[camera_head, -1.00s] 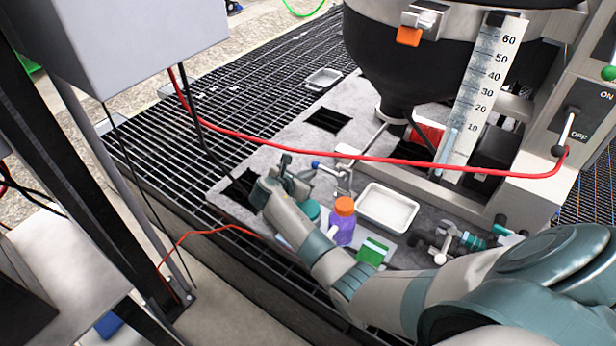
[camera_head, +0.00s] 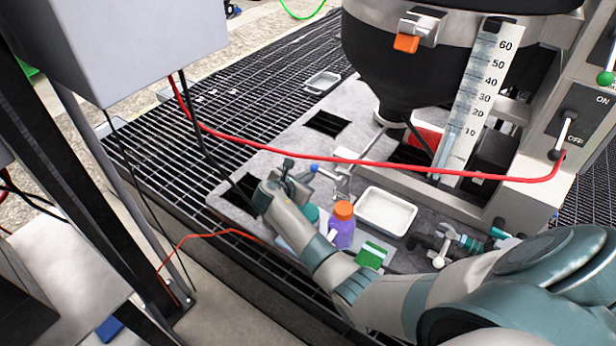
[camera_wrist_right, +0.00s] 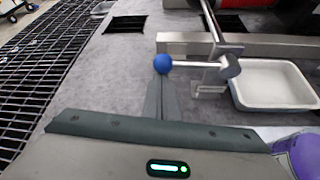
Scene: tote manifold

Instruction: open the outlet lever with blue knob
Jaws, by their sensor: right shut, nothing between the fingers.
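The outlet lever's blue knob (camera_head: 314,168) sits at the left end of a short metal lever arm (camera_head: 328,173), below the black hopper. In the right wrist view the blue knob (camera_wrist_right: 162,64) is just beyond my fingertips, and the lever arm (camera_wrist_right: 195,65) runs right from it to a metal joint. My right gripper (camera_head: 300,176) is shut and empty, beside the knob on its left. In the right wrist view my right gripper (camera_wrist_right: 161,80) points at the knob, close to it; I cannot tell if they touch. My left gripper is not in view.
A white tray (camera_head: 413,217), a purple bottle with an orange cap (camera_head: 342,228) and a green card (camera_head: 374,254) lie close to my right forearm. A red cable (camera_head: 300,156) hangs across above the lever. A black hopper (camera_head: 395,75) stands behind.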

